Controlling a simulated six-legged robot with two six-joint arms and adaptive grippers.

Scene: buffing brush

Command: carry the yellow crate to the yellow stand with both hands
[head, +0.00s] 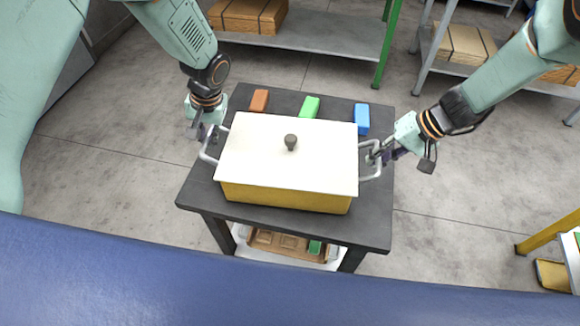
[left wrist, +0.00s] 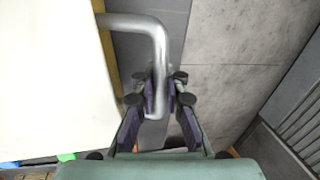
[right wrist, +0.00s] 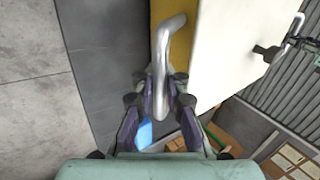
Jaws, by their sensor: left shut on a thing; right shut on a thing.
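The yellow crate (head: 285,197), with a cream lid (head: 262,150) and a dark knob, is over the dark table (head: 372,222); I cannot tell whether it touches the top. My left gripper (head: 207,136) is shut on its left metal handle (head: 210,153), and the left wrist view shows the handle (left wrist: 157,45) between the fingers. My right gripper (head: 378,156) is shut on the right handle (head: 369,172), also between the fingers in the right wrist view (right wrist: 160,60). Part of what seems the yellow stand (head: 549,233) shows at the right edge; the rest is cut off.
Orange (head: 259,100), green (head: 310,107) and blue (head: 362,118) blocks lie on the table behind the crate. A tray with items (head: 285,243) is on the table's lower shelf. Shelving with boxes (head: 320,32) stands behind. Bare floor (head: 455,215) lies between table and stand.

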